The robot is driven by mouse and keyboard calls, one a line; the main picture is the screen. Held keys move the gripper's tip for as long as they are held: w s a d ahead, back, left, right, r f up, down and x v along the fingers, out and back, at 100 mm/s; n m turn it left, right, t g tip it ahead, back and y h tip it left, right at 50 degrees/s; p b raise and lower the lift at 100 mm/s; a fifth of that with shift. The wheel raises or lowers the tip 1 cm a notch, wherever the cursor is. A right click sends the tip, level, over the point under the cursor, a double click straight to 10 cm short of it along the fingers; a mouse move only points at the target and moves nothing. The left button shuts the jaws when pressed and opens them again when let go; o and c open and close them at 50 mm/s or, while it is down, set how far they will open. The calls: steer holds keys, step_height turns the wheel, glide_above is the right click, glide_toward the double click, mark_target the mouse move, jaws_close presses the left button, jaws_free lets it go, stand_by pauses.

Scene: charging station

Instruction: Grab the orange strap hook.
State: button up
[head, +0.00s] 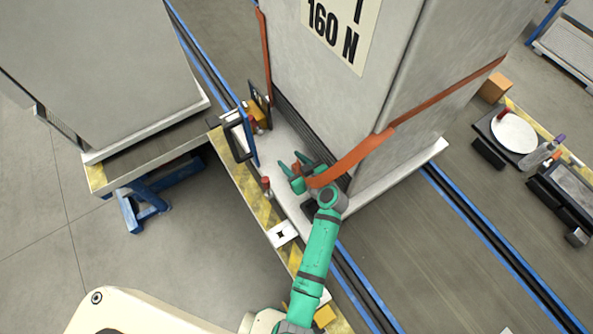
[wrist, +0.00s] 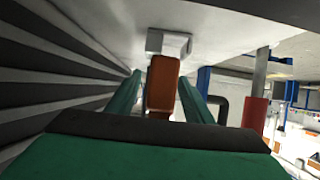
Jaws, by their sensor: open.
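The orange strap (head: 362,155) runs around the tall grey cabinet and slopes down to its base, where its lower end meets my green gripper (head: 291,161). In the wrist view an orange strap end or hook (wrist: 160,85) lies between the two green fingers of my gripper (wrist: 160,78), near a small white block (wrist: 168,43). The fingers are apart, one on each side of the orange piece, and I see a narrow gap by it. The hook's exact shape is partly hidden by my gripper.
The grey cabinet (head: 335,85) stands close beside my gripper; its ribbed dark side (wrist: 60,65) fills the wrist view's left. A red post (wrist: 254,105) stands to the right. A black-handled frame (head: 238,137) is nearby on the yellow-striped platform edge (head: 240,180). Open floor lies left.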

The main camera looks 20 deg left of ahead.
jaws_close()
steer(key=shift+r, duration=0.1)
